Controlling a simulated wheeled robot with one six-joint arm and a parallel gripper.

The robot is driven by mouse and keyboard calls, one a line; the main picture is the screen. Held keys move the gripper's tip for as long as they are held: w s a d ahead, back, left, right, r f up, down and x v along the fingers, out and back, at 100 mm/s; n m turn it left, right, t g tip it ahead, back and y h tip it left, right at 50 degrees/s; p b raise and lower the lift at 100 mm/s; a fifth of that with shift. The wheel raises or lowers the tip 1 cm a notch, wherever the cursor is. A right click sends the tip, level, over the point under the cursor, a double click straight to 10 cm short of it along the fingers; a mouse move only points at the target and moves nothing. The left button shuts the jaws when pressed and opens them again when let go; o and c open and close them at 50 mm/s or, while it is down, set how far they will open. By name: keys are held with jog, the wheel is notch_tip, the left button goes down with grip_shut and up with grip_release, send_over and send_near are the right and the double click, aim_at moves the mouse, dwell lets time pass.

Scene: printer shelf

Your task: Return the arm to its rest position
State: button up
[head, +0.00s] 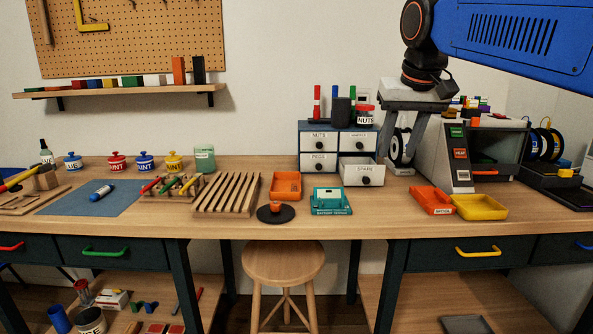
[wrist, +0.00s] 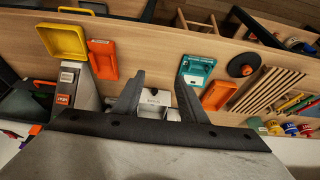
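My gripper (head: 393,150) hangs from my arm at the upper right of the head view, its fingers pointing down beside the small drawer cabinet (head: 332,128). In the wrist view my gripper (wrist: 159,80) has its two grey fingers spread apart. Nothing is held between them. The white front of a drawer (wrist: 153,98) shows behind the gap, with the fingers apart from it as far as I can tell. In the head view the cabinet's lower right drawer (head: 362,171) is pulled out. The blue link of my arm fills the top right corner.
Right of the cabinet stand an orange tray (head: 431,200), a yellow tray (head: 480,207) and a grey machine (head: 455,155). An orange bin (head: 287,185) and a teal device (head: 331,201) lie in front of it. A stool (head: 284,262) stands at the bench's front.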

jog(key=s+d+f, duration=0.3)
jog(key=s+f, duration=0.9)
jog(key=f, duration=0.3)
jog(key=s+d+f, duration=0.3)
jog(key=s+f, duration=0.9)
jog(key=f, duration=0.4)
jog(key=shift+s+d, duration=0.25)
jog(key=shift+d, duration=0.1)
jog(key=shift+r, duration=0.1)
